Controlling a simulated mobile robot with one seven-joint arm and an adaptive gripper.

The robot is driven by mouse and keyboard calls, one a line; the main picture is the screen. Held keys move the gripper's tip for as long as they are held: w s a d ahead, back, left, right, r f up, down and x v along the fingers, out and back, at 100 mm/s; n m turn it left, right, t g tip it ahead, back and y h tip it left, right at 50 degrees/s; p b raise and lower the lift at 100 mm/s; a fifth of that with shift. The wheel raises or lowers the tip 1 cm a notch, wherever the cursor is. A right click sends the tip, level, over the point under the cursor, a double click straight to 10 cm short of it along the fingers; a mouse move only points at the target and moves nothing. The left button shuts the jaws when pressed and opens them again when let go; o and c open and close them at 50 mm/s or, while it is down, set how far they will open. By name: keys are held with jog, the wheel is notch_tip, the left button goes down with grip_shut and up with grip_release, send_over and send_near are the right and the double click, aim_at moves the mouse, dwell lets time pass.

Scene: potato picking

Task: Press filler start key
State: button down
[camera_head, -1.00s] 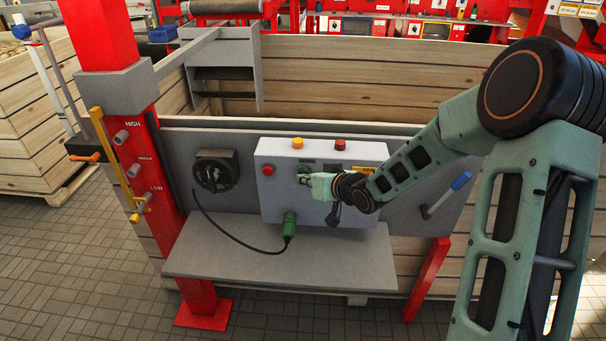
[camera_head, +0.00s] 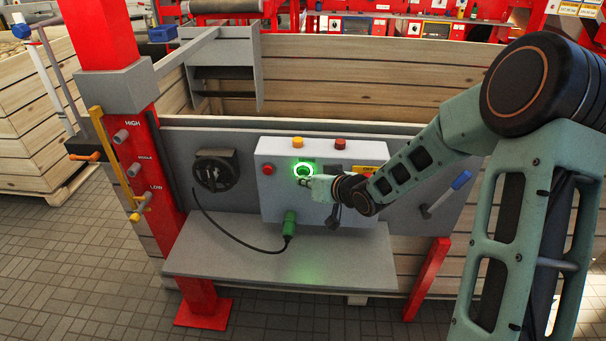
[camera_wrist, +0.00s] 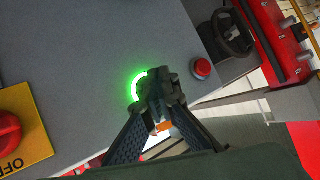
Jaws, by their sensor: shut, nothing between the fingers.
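The filler start key is a round green button (camera_head: 303,170) on the front of the grey control box (camera_head: 275,202). Its ring is lit bright green. In the wrist view the green glow (camera_wrist: 138,84) shows beside my fingertips, which hide most of the button. My gripper (camera_head: 304,183) is shut and empty, with its tips at the lower edge of the lit button. In the wrist view my gripper (camera_wrist: 163,95) has its tips together in front of the button. I cannot tell whether the tips touch it.
A red button (camera_head: 267,169) sits left of the lit one. An orange lamp (camera_head: 298,142) and a red lamp (camera_head: 340,143) top the box. A red switch on a yellow OFF plate (camera_wrist: 38,153) is at the wrist view's left. A green plug (camera_head: 289,222) hangs below.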

jog(key=shift+s, duration=0.1)
jog(key=s, duration=0.5)
jog(key=shift+b, duration=0.35)
dwell(0.6)
